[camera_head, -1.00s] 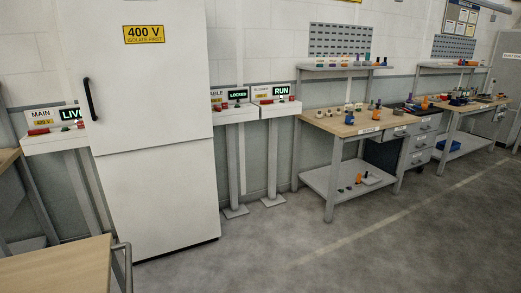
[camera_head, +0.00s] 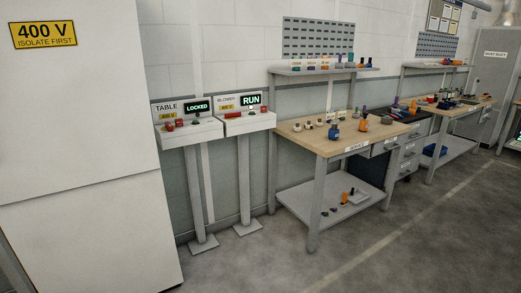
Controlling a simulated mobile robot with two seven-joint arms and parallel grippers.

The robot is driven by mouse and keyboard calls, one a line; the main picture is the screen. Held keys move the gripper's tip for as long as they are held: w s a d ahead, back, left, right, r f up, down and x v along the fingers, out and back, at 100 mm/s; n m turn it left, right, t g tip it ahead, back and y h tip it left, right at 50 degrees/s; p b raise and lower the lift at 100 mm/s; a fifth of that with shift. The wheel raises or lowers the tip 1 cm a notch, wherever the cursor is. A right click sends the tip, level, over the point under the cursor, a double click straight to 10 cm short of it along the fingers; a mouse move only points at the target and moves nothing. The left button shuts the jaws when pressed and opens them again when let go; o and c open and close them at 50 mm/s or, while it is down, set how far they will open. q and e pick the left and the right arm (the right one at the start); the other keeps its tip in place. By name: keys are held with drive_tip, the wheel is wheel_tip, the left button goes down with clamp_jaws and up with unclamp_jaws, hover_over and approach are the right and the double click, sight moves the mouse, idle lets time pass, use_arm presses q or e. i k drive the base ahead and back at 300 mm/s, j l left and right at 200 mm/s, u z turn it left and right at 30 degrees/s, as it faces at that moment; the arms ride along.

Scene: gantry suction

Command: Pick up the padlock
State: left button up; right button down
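I cannot make out a padlock for certain at this size. Small red items (camera_head: 170,126) sit on the TABLE control box (camera_head: 192,136), whose display reads LOCKED; I cannot tell whether one of them is a padlock. The BLOWER control box (camera_head: 249,123) beside it has a display reading RUN and a red item (camera_head: 234,115) on top. Small parts also stand on the workbench (camera_head: 302,140), including a dark blue item (camera_head: 335,130) and an orange one (camera_head: 361,124); none is clearly a padlock. Neither of my grippers is in view.
A tall white cabinet (camera_head: 80,190) marked 400 V fills the left side. The control boxes stand on grey posts with floor plates. The workbench has a lower shelf (camera_head: 330,197); a second bench (camera_head: 462,110) stands farther right. The floor (camera_head: 370,260) in front is open.

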sight(178, 123)
drive_tip(key=i, duration=1.4)
drive_tip(key=i+l+u, duration=0.15)
drive_tip(key=i+u, duration=0.25)
drive_tip(key=i, duration=0.2)
drive_tip(key=i+l+u, duration=0.45)
drive_tip(key=i, duration=0.2)
drive_tip(key=i+l+u, duration=0.4)
drive_tip(key=i, duration=0.15)
